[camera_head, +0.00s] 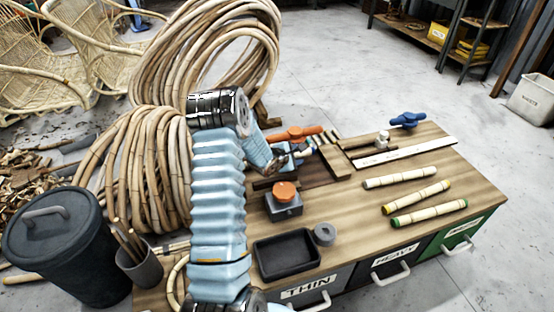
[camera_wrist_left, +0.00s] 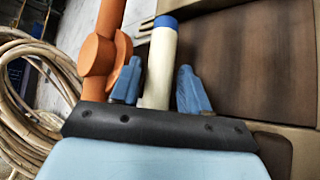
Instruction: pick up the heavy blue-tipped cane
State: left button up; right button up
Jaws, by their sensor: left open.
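The blue-tipped cane (camera_wrist_left: 161,60) is a pale rod with a blue end in the left wrist view. It lies between the two blue fingers of my left gripper (camera_wrist_left: 158,88), which stand apart with a visible gap on the right side. The cane's near end is hidden behind the dark gripper edge. In the head view my left gripper (camera_head: 292,154) is low over the far middle of the workbench (camera_head: 350,225), beside the orange-handled clamp (camera_head: 295,133). The cane is hard to make out there. My right gripper is not in view.
Plain, yellow-banded (camera_head: 416,197) and green-banded canes (camera_head: 430,212) lie on the bench's right side. A black tray (camera_head: 287,254) and a grey block with an orange knob (camera_head: 284,200) stand in front. A blue clamp (camera_head: 407,119) is at the back. Rattan coils (camera_head: 135,165) stand left.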

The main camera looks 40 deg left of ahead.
pick_arm(q)
jog(key=shift+c, duration=0.3)
jog(key=c, duration=0.7)
jog(key=shift+r, duration=0.15)
